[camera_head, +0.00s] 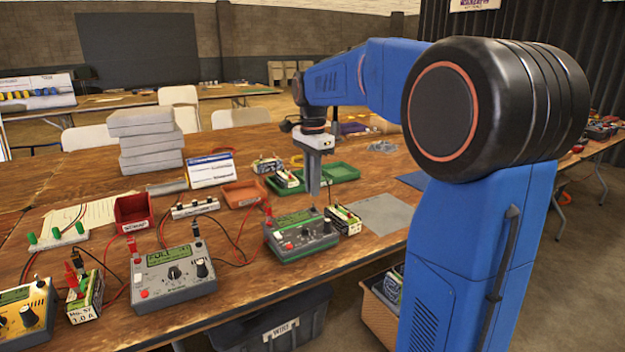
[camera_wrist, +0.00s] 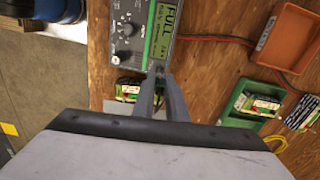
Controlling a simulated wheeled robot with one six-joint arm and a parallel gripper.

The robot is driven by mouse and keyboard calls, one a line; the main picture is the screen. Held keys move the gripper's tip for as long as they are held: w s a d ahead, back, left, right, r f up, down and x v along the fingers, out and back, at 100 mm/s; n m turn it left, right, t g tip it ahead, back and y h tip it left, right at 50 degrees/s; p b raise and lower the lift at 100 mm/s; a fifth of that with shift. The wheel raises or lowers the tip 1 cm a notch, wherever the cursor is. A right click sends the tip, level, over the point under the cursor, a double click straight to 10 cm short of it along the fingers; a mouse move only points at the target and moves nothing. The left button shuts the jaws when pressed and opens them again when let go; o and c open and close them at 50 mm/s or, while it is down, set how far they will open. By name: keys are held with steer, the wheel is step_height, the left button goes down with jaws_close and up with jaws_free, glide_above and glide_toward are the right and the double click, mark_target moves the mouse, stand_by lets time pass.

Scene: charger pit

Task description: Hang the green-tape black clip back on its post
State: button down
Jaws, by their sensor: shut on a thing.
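My gripper (camera_head: 314,203) points straight down over the right-hand grey charger (camera_head: 302,236), at its back right edge. In the wrist view my gripper (camera_wrist: 161,73) is shut on a small dark piece, the black clip (camera_wrist: 160,70), close to the charger (camera_wrist: 140,30), whose display reads FULL. The clip is mostly hidden by the fingers, and I cannot make out its green tape. I cannot tell whether it touches a post. A red clip (camera_head: 268,213) stands at the charger's left back corner.
A battery (camera_head: 344,219) stands just right of the charger and beside my fingers in the wrist view (camera_wrist: 128,89). Another charger (camera_head: 174,275) is to the left. An orange tray (camera_head: 243,193) and green tray (camera_head: 340,172) lie behind. Red and black leads cross the wooden table. A grey mat (camera_head: 384,213) lies right.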

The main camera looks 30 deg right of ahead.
steer(key=shift+f, duration=1.4)
steer(key=shift+f, duration=0.3)
stand_by(1.0)
steer(key=c, duration=1.7)
jaws_free()
steer(key=shift+o, duration=0.3)
steer(key=shift+o, duration=0.8)
steer(key=shift+r, duration=3.75)
